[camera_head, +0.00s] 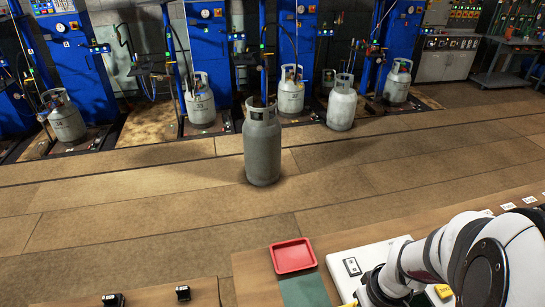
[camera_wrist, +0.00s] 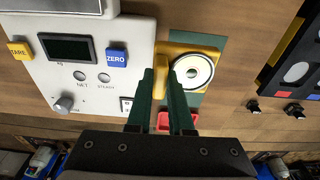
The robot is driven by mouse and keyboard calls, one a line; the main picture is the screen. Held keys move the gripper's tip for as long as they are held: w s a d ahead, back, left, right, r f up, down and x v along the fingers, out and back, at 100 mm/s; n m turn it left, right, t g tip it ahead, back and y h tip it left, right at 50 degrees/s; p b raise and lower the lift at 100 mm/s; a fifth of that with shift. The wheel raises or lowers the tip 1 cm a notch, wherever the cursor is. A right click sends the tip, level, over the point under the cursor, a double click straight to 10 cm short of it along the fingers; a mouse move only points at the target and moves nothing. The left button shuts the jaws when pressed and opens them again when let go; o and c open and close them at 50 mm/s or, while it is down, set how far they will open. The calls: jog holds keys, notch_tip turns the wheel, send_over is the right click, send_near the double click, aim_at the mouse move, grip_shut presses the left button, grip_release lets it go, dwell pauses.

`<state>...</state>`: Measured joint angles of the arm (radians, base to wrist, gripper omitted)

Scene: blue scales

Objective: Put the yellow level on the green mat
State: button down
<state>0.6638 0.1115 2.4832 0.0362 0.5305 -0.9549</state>
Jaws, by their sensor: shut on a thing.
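The yellow level (camera_wrist: 212,55), a yellow block with a round white dial, shows in the wrist view. My gripper (camera_wrist: 166,75) has its dark green fingers close together at the level's left side, shut on it. The green mat (camera_wrist: 215,42) shows around the level in the wrist view; I cannot tell whether the level touches it or is held above it. In the head view the green mat (camera_head: 303,290) lies at the bottom edge, partly cut off. A bit of yellow by my gripper shows at the bottom edge there.
A white scale (camera_wrist: 110,30) with display and buttons stands close left of the level in the wrist view. A red tray (camera_head: 293,256) sits just beyond the mat. Small black items (camera_head: 183,293) lie to the left. A dark panel (camera_wrist: 297,70) is at right.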

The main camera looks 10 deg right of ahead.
jog(key=w+a+f, duration=0.2)
jog(key=w, duration=0.1)
jog(key=w+a+f, duration=0.1)
jog(key=w, duration=0.1)
jog(key=shift+a+f, duration=0.4)
jog(key=shift+w+a+f, duration=0.1)
jog(key=shift+w+f, duration=0.05)
jog(key=shift+f, duration=2.1)
jog(key=c, duration=0.8)
grip_release()
jog(key=shift+r, duration=0.15)
notch_tip(320, 180, up, 12)
jog(key=s, duration=0.2)
jog(key=s+a+r+m, duration=0.2)
jog(key=s+a, duration=0.2)
jog(key=s+a+r+m+g+y, duration=0.1)
jog(key=s+a+r, duration=0.1)
jog(key=a, duration=0.3)
jog(key=s+a+r+m, duration=0.2)
jog(key=s+a+r, duration=0.1)
jog(key=s+a, duration=0.2)
jog(key=shift+s+m+g+y, duration=0.3)
jog(key=shift+s+y, duration=0.05)
jog(key=shift+y, duration=0.05)
